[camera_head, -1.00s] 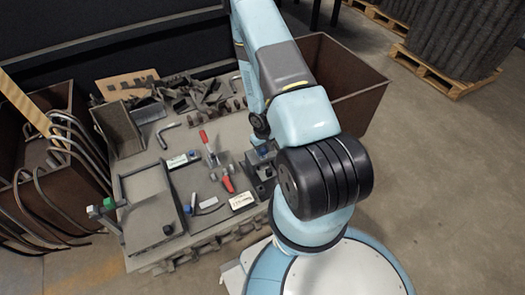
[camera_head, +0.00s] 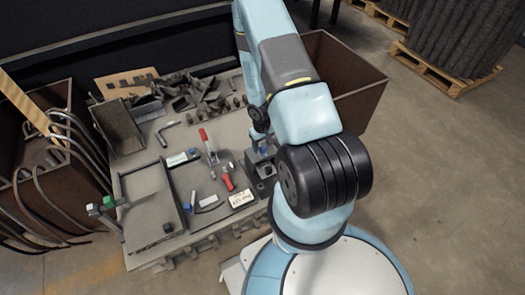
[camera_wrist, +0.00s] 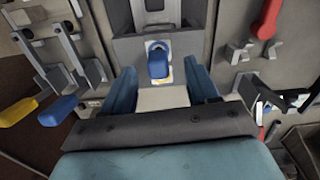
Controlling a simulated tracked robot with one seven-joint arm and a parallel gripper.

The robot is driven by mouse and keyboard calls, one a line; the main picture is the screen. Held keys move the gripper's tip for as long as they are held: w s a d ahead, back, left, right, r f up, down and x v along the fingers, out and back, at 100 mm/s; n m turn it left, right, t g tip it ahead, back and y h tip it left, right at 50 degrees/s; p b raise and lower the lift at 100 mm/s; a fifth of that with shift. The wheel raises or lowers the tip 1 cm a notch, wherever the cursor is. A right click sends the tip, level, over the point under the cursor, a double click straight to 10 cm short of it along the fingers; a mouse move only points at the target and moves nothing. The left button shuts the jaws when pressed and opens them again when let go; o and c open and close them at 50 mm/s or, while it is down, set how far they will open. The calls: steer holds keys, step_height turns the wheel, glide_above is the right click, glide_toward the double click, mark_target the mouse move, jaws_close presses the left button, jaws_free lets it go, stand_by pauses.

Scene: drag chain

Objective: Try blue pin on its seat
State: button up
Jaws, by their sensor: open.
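The blue pin (camera_wrist: 158,63) stands in a grey fixture in the wrist view, with a pale, yellowish patch around its base. My gripper (camera_wrist: 162,84) is open, with one blue finger on each side of the pin's line and clear gaps to both. The pin is just beyond the fingertips in the picture; I cannot tell the height between them. In the head view the dark fixture (camera_head: 262,185) sits at the bench's right side, partly hidden by my arm. The seat under the pin is mostly hidden.
Toggle clamps with a yellow handle (camera_wrist: 18,111) and a blue handle (camera_wrist: 58,111) lie left of my gripper. A red clamp handle (camera_wrist: 267,20) is at right. A tray (camera_head: 152,205) stands on the bench's left; a rusty bin (camera_head: 350,85) is behind my arm.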

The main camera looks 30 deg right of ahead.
mark_target(262, 147)
step_height(262, 147, up, 11)
stand_by(0.6)
steer(key=shift+r, duration=0.15)
stand_by(0.8)
